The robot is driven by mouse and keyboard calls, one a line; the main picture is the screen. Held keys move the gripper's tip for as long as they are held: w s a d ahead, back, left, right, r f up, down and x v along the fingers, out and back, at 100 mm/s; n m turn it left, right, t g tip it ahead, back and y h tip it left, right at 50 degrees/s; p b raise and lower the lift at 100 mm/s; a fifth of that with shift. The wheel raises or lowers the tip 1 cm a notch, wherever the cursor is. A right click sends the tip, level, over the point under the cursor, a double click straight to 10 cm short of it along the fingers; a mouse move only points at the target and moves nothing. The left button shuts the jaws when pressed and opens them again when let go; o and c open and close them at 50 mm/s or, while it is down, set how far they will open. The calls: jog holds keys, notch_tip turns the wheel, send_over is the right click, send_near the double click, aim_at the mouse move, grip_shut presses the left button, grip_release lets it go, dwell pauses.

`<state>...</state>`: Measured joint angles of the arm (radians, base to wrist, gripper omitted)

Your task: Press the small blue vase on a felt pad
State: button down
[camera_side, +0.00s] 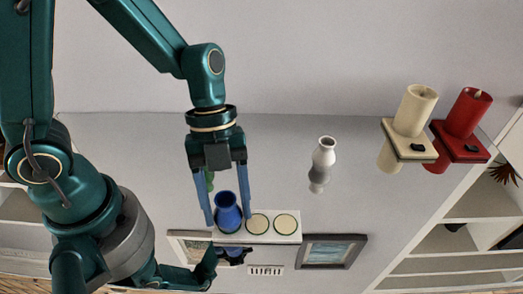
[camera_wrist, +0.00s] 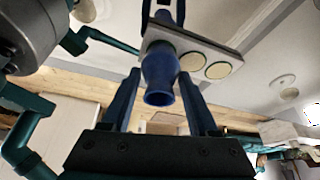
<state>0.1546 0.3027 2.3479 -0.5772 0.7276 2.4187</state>
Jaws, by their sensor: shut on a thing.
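The small blue vase (camera_side: 228,214) is upright between the two blue fingers of my gripper (camera_side: 228,220), which is shut on it. In the wrist view the vase (camera_wrist: 160,75) shows its open mouth toward the camera. A pale board (camera_side: 271,238) carries round cream felt pads. Two bare pads, a middle one (camera_side: 257,224) and a right one (camera_side: 286,225), lie to the right of the vase. The vase is at the left end of the board and covers that spot. I cannot tell whether its base touches a pad.
A white vase (camera_side: 323,152) stands to the right. A cream candle (camera_side: 415,110) and a red candle (camera_side: 467,112) stand on holders farther right. The grey surface between board and candles is mostly clear.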

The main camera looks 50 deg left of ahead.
jog(key=shift+r, duration=3.55)
